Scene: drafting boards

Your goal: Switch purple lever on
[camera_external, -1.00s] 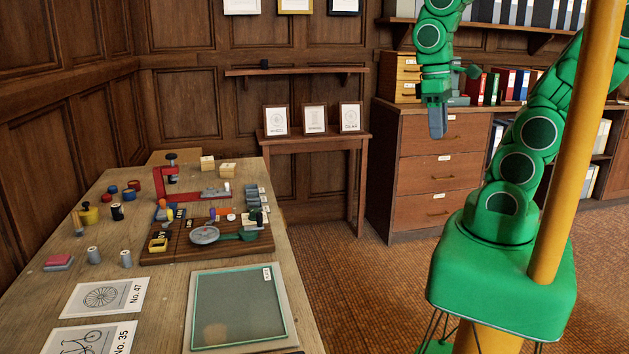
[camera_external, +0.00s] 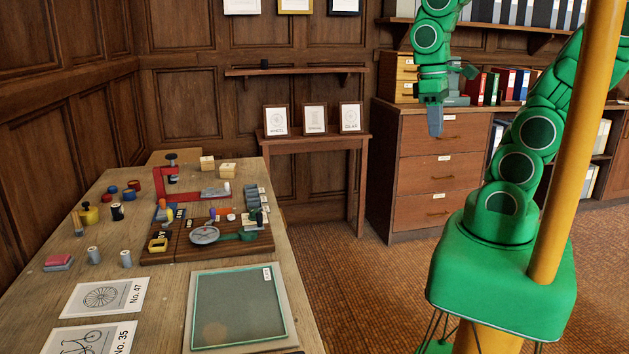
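A dark wooden board (camera_external: 192,252) with several small coloured fittings lies on the drafting table at left. An orange piece (camera_external: 223,211), a yellow piece (camera_external: 158,243) and a round grey dial-like piece with a green handle (camera_external: 205,235) show on it. My gripper (camera_external: 435,121) hangs in the air at upper right, in front of the wooden drawers and well away from the board. Its grey fingers point down and overlap in this view, so their opening is hidden. I see nothing held.
The drafting table (camera_external: 50,285) also bears a red clamp-like stand (camera_external: 164,187), several small cylinders, drawing cards and a green-edged panel (camera_external: 238,305). A wooden drawer cabinet (camera_external: 430,180) stands behind my arm. The floor between table and cabinet is clear.

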